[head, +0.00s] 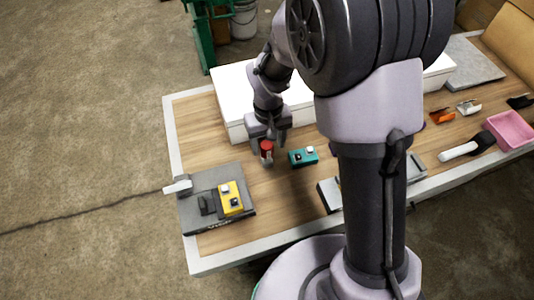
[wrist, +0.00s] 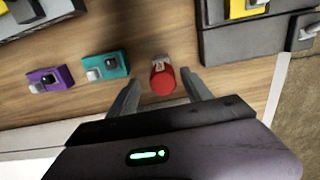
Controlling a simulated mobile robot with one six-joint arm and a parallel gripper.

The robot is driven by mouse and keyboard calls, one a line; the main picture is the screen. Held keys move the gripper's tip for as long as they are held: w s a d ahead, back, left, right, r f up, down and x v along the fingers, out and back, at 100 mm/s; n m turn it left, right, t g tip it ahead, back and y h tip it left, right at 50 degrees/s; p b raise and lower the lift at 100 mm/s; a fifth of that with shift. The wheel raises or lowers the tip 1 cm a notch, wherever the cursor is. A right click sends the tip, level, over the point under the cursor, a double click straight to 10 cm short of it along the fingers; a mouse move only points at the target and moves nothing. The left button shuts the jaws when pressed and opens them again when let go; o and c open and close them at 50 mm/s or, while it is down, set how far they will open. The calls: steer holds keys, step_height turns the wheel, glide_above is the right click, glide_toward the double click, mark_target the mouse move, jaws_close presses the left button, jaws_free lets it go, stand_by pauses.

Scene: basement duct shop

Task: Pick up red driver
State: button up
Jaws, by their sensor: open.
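The red driver (wrist: 163,77) shows in the wrist view as a short red cylinder with a pale part at its far end. It also shows in the head view (head: 267,150), on the wooden table top under my gripper. My gripper (wrist: 160,80) is open, with one finger on each side of the red driver in the wrist view. I cannot tell how far the fingertips are above the table or whether they touch it. In the head view my gripper (head: 268,143) points down and partly hides the red driver.
A teal block (head: 303,156) with small knobs lies just right of the driver; a purple block (wrist: 50,79) is beyond it. A yellow block (head: 230,198) sits on a dark grey plate (head: 190,226). A long white box (head: 230,95) stands behind. A pink bin (head: 512,130) is far right.

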mark_target(267, 158)
steer(key=f+b, duration=0.1)
steer(key=f, duration=0.1)
steer(key=f+b, duration=0.1)
steer(key=f, duration=0.2)
steer(key=f+b, duration=0.1)
steer(key=f, duration=0.1)
steer(key=shift+a+f, duration=0.25)
steer(key=shift+f, duration=0.15)
steer(key=shift+r, duration=0.15)
jaws_close()
